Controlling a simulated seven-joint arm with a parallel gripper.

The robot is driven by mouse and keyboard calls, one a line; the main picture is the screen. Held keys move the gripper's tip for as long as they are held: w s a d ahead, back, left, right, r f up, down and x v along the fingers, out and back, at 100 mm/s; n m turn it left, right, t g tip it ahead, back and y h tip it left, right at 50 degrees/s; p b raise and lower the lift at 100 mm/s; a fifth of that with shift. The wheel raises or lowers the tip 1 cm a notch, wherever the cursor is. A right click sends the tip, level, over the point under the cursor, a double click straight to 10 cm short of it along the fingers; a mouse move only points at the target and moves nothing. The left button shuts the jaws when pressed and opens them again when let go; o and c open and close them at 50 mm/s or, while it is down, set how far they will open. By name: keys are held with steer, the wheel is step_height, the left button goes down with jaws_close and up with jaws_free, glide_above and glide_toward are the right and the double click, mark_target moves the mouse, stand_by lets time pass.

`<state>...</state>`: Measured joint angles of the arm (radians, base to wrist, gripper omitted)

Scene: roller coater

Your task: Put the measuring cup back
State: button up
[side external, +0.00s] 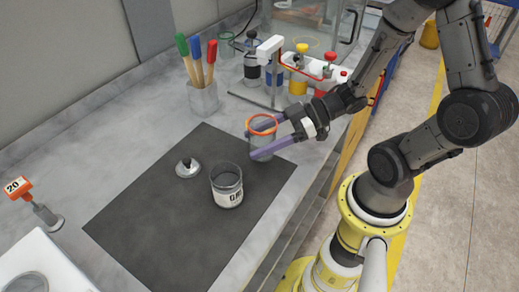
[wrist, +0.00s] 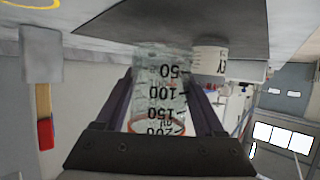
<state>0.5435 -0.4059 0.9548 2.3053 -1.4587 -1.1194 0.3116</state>
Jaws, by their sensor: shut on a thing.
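The measuring cup (side external: 262,143) is clear, with an orange-red rim and black graduations. My gripper (side external: 263,140) is shut on it, with a finger along each side. In the wrist view the cup (wrist: 161,85) sits between the fingers (wrist: 163,105) and looks upside down, as does the whole scene. In the side view it is upright at the far right corner of the dark mat (side external: 150,215). I cannot tell whether its base touches the surface.
An open labelled can (side external: 227,187) and a knobbed metal lid (side external: 187,169) are on the mat. A sign marked 20 (side external: 18,188) stands at left.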

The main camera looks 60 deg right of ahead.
steer(key=shift+f, duration=1.6)
steer(key=shift+f, duration=0.1)
steer(key=o, duration=1.6)
steer(key=shift+v, duration=3.8)
